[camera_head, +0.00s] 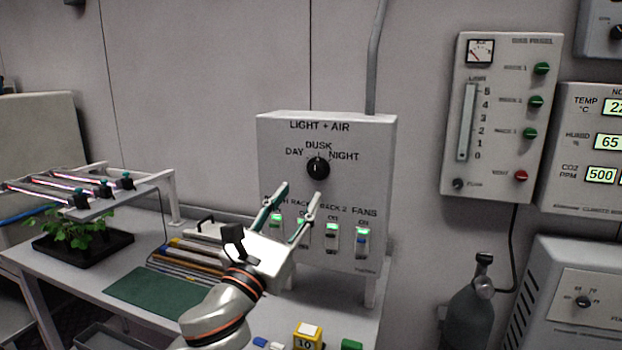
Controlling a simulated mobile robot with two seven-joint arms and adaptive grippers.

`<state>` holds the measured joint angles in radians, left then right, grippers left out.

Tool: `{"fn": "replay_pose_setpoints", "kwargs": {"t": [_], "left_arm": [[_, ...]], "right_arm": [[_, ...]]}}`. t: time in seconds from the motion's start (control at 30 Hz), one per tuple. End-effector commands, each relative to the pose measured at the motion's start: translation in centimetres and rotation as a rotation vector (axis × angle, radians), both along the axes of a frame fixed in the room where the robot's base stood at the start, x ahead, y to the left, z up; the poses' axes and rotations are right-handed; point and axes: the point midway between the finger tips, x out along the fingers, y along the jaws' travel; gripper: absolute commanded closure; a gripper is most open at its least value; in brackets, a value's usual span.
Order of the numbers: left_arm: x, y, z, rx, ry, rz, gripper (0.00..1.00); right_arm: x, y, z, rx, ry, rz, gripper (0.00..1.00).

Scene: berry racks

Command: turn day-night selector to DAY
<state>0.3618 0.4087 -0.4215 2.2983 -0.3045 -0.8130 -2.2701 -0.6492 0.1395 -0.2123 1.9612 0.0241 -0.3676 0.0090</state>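The day-night selector (318,168) is a round black knob on the grey LIGHT + AIR box (376,150). DAY is printed at its upper left, DUSK above it and NIGHT at its upper right. Its pale mark seems to point up towards DUSK, but it is small. My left gripper (299,193) is open and empty, its two fingers spread below the knob and pointing up at it. The fingers appear apart from the knob. They partly cover the rack switch labels. My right gripper is not in view.
Several green-lit rocker switches (331,230) sit low on the box, close to my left gripper. A plant tray (84,246) and a green mat (155,291) lie on the bench at left. A yellow block (307,338) stands in front. A gas cylinder (470,315) stands at right.

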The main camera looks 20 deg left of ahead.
Motion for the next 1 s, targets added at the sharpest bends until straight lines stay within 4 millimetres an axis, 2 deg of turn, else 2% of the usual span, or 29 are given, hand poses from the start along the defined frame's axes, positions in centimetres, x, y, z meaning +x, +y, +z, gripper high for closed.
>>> {"fn": "replay_pose_setpoints", "kwargs": {"t": [0.3, 0.5, 0.87, 1.0], "left_arm": [[4.2, -0.6, 1.9, -0.003, -0.001, 0.0, 0.62], [6.2, -0.8, 2.6, -0.003, 0.001, 0.0, 0.62], [6.7, -0.9, 2.7, -0.004, 0.002, -0.001, 0.62], [6.7, -0.9, 2.7, -0.004, 0.002, -0.001, 0.96]], "right_arm": [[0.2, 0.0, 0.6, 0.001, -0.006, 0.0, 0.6], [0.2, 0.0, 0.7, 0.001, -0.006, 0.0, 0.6], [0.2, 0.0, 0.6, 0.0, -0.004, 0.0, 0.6], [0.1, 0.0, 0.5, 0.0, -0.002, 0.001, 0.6]]}}
